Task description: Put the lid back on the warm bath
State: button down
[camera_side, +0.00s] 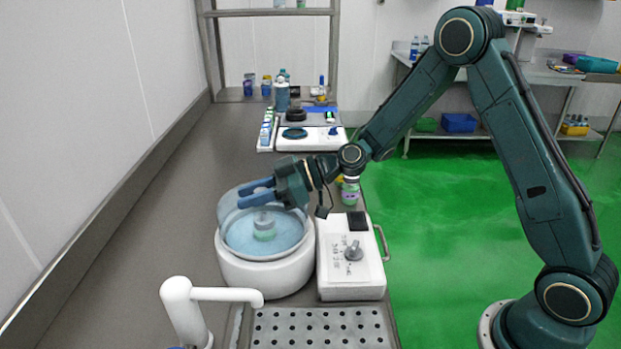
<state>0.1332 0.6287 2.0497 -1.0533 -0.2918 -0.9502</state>
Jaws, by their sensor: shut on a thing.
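The warm bath (265,275) is a round white tub with blue water, standing on the grey counter. A small pale jar with a grey top (264,228) stands in the water near its middle. A clear, see-through lid (228,208) shows as a faint rounded shape at the bath's upper left and back edge. My gripper (256,192) reaches in from the right over the back of the bath, its blue fingers pointing left. It is shut on the lid; the exact grip point is hard to see. I cannot tell whether the lid touches the rim.
A white control box (350,285) with a knob stands right beside the bath. A perforated steel tray (320,330) and a white curved pipe (190,305) are in front. A small jar (350,193), a white scale-like device (310,139) and bottles stand behind. The counter to the left is clear.

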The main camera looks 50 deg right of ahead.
dwell(0.3)
jog(key=c, duration=0.6)
grip_release()
jog(key=shift+r, duration=0.2)
jog(key=shift+r, duration=3.3)
jog(key=shift+c, duration=0.4)
grip_shut()
